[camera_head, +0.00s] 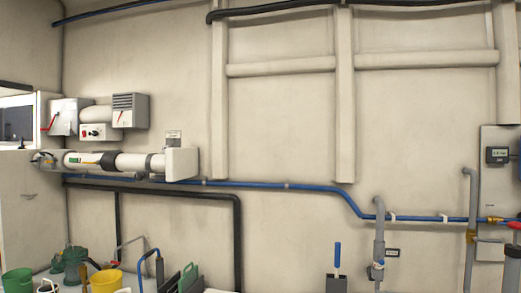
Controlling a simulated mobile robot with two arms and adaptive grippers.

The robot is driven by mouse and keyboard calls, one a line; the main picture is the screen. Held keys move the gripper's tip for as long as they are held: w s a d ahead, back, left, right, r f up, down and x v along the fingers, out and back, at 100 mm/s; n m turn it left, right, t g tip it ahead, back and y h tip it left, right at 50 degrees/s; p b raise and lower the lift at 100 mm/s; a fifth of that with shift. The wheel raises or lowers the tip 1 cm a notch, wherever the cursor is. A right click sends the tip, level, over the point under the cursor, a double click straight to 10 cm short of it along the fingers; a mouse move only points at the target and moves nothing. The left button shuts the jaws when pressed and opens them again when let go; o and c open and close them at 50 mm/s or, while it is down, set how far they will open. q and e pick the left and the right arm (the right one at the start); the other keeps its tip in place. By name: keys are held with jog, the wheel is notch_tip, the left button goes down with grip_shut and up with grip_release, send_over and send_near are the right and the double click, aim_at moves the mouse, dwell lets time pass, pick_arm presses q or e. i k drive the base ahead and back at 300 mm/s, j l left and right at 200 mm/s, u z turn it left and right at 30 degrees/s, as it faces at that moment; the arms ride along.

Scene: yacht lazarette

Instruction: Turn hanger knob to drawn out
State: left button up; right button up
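I cannot tell for certain which part is the hanger knob. A small white box with a red knob (84,132) is on the left wall. A grey box with a red lever (64,117) is left of it, and a vented grey box with a red pointer (130,111) is right of it. A blue upright handle (337,256) stands in a grey holder (336,284) at the bottom, right of centre. Neither of my grippers is in view.
A white horizontal cylinder (130,162) is mounted below the boxes. A blue hose (300,186) runs along the wall to grey pipes (379,230) and a grey panel (497,180) at right. Yellow (106,281) and green (17,281) buckets stand at lower left.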

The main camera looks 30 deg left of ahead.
aim_at(138, 177)
jog(key=k+j+z, duration=0.1)
jog(key=j+z, duration=0.4)
jog(key=k+j+z, duration=0.15)
jog(key=j+z, duration=0.15)
jog(key=z, duration=0.2)
jog(key=k+j+z, duration=0.2)
jog(key=z, duration=0.25)
jog(key=k+j+z, duration=0.15)
jog(key=k+j, duration=0.5)
jog(key=i+z, duration=0.1)
jog(key=z, duration=1.5)
jog(key=i+j+z, duration=0.15)
jog(key=i+z, duration=0.15)
jog(key=z, duration=0.15)
jog(key=i+j+z, duration=0.25)
jog(key=z, duration=0.2)
jog(key=i+j+z, duration=0.2)
jog(key=j+z, duration=0.2)
jog(key=i+j, duration=0.1)
jog(key=j, duration=0.15)
jog(key=i+j+z, duration=0.1)
jog(key=j, duration=0.2)
jog(key=i+j, duration=0.15)
jog(key=j+z, duration=0.1)
jog(key=z, duration=5.45)
